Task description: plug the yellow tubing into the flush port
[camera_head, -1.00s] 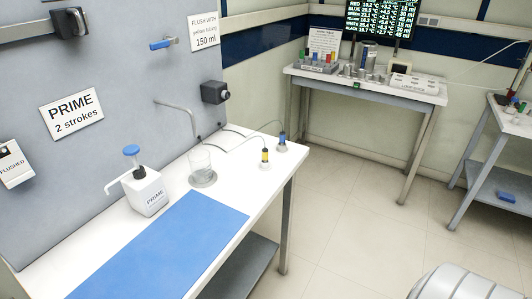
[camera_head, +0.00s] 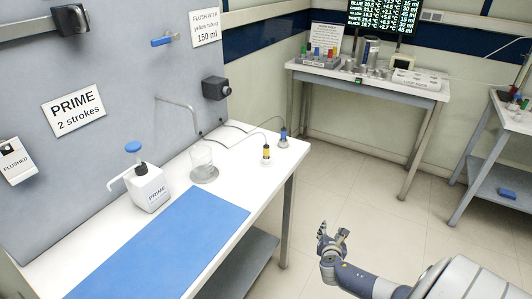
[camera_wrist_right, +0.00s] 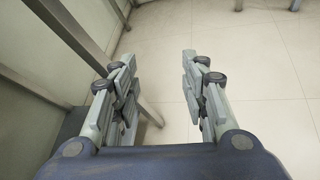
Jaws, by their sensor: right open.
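The yellow tubing end (camera_head: 266,153) stands upright in a small white holder near the right edge of the white bench, with a thin dark tube looping back from it toward the wall. A similar blue tubing end (camera_head: 283,136) stands just behind it. A black box with a round face (camera_head: 215,88) sits on the grey wall panel; I cannot tell whether it is the flush port. My right gripper (camera_head: 333,240) is open and empty over the floor, right of the bench and apart from the tubing. In the right wrist view its fingers (camera_wrist_right: 157,85) are spread. My left gripper is not in view.
A glass beaker (camera_head: 203,163) stands under a bent metal spout. A white PRIME pump bottle (camera_head: 149,187) and a blue mat (camera_head: 175,245) are on the bench. A blue-handled valve (camera_head: 164,42) is on the wall. The floor (camera_head: 340,190) between the benches is clear.

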